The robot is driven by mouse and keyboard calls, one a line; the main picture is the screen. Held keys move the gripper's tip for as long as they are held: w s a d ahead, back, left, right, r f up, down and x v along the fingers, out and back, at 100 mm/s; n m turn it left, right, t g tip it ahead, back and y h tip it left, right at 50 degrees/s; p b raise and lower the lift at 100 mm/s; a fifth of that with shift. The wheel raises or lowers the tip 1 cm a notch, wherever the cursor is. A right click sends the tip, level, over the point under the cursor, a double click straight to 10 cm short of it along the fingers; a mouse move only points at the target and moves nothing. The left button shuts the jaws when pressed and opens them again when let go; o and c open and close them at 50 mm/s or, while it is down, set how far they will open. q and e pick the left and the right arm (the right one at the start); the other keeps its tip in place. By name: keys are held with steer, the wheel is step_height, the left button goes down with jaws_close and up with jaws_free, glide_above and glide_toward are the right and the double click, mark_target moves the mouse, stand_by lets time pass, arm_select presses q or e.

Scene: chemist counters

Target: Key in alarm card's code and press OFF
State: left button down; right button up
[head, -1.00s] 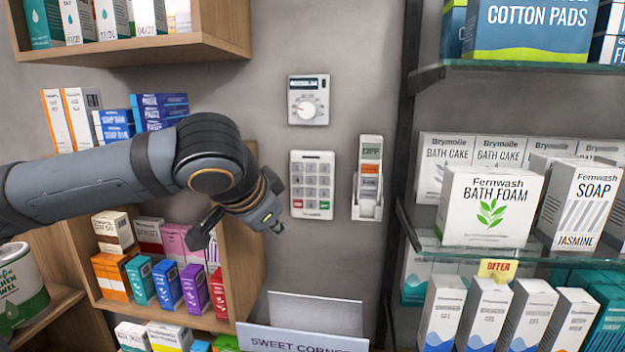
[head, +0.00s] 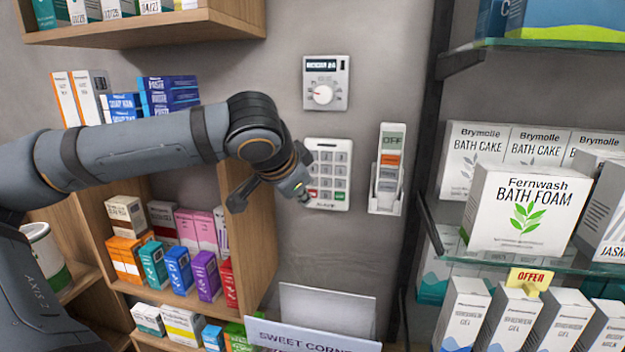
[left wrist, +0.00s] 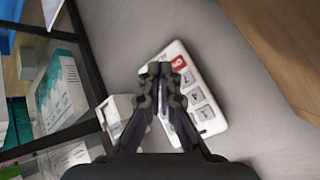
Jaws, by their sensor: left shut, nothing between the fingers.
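A white alarm keypad (head: 333,158) with grey keys, a red key at lower left and a green key at lower right is fixed to the grey wall. My left gripper (head: 307,199) is shut and empty, its tip at the keypad's lower left corner by the red key. Whether it touches is unclear. In the left wrist view the shut fingers (left wrist: 160,68) cover part of the keypad (left wrist: 208,110), and a red key and some number keys show beside them. My right gripper is not in view.
A thermostat-like dial unit (head: 325,83) is above the keypad. A wooden shelf (head: 250,240) with boxes is at left, below my left arm. Glass shelves (head: 520,262) with boxes are at right. A sign (head: 312,338) stands below.

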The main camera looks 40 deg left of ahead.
arm_select(q)
steer(key=shift+w+a+p, duration=0.4)
steer(key=shift+w, duration=0.25)
steer(key=shift+w+a+p, duration=0.35)
steer(key=shift+w, duration=0.35)
steer(key=shift+w+a+p, duration=0.4)
steer(key=shift+w, duration=0.25)
steer(key=shift+r, duration=0.1)
steer(key=shift+w+p, duration=0.15)
steer(key=shift+p, duration=0.2)
steer(key=shift+w+a, duration=0.2)
